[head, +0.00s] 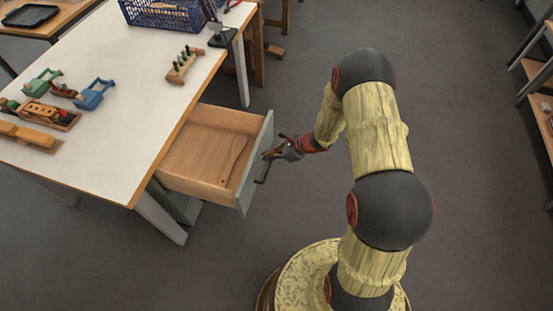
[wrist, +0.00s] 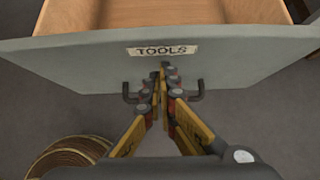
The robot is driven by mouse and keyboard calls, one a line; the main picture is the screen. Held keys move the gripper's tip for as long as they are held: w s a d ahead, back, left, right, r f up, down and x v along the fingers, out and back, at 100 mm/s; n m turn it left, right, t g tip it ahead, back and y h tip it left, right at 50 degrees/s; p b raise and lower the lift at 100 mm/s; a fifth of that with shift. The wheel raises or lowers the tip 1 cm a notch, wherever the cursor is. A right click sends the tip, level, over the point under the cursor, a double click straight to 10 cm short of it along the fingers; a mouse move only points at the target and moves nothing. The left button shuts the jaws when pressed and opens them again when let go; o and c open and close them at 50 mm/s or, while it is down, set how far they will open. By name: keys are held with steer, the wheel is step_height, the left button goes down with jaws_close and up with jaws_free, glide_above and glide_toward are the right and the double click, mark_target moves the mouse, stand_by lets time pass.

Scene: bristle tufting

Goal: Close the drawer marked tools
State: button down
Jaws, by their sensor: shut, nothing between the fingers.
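The drawer marked tools stands open under the white table; its wooden inside (head: 195,160) shows in the head view, with a flat wooden tool (head: 234,158) lying in it. Its grey front (wrist: 230,65) fills the upper part of the wrist view, with the label TOOLS (wrist: 163,50) and a dark handle (wrist: 192,95) below it. My gripper (head: 270,155) is at the outer side of the drawer front, by the handle. In the wrist view the fingers (wrist: 163,72) are shut and empty, their tips at the front between the handle's ends. I cannot tell whether they touch it.
The white table (head: 125,75) carries several wooden toys, a peg block (head: 184,66) and a blue crate (head: 165,14). A table leg (head: 162,218) stands beside the drawer. Shelving (head: 540,75) is at the far right.

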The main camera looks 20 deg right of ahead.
steer(key=shift+w+a, duration=0.15)
steer(key=shift+a, duration=0.05)
stand_by(0.3)
steer(key=w+a, duration=1.1)
steer(key=a, duration=0.4)
steer(key=w+a, duration=1.1)
steer(key=a, duration=0.4)
steer(key=shift+b, duration=0.4)
steer(key=shift+a+r, duration=0.1)
steer(key=shift+r, duration=0.05)
